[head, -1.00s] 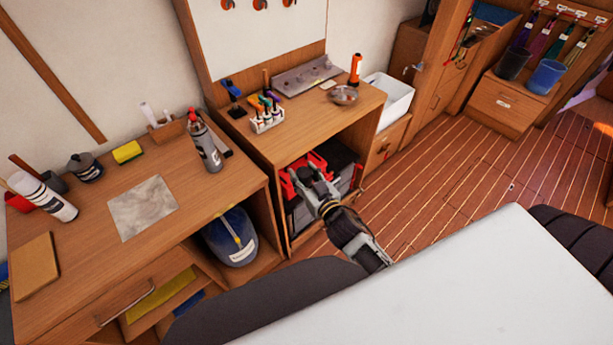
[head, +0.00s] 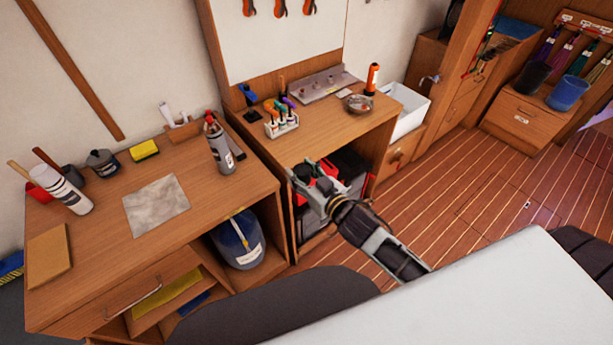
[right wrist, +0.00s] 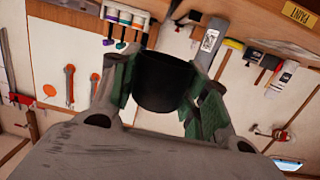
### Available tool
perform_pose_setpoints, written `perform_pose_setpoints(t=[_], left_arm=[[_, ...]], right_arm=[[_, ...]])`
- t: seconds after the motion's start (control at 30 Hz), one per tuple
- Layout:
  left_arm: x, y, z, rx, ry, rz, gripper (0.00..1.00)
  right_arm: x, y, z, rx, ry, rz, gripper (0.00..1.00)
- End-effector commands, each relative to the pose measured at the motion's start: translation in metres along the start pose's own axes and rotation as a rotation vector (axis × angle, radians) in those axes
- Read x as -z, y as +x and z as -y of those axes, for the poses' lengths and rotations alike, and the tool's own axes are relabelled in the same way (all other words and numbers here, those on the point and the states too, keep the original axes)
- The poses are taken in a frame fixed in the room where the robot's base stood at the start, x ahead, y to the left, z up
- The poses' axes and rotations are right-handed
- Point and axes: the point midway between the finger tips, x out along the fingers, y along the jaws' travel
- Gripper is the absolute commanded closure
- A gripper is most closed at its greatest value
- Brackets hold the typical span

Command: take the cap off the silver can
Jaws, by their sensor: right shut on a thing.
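The silver can (head: 220,152) stands upright on the left workbench, with a red nozzle on its top. My right gripper (head: 312,186) is in front of the right cabinet's open shelf, to the right of the can and apart from it. In the right wrist view my right gripper (right wrist: 164,88) is shut on a black cylindrical cap (right wrist: 163,84), held between its green finger pads. The cap is hard to make out in the head view. My left gripper is not in view.
A marker rack (head: 282,124) and an orange flashlight (head: 372,78) stand on the right cabinet. Bare bench lies in front of the silver can.

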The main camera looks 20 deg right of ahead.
Motion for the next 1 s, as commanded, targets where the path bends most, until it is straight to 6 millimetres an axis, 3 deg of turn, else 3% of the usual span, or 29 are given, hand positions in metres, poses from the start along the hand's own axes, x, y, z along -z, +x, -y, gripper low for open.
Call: perform_pose_setpoints(t=[1.0], left_arm=[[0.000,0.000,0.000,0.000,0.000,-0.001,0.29]], right_arm=[[0.079,0.000,0.053,0.248,-0.040,-0.001,0.83]])
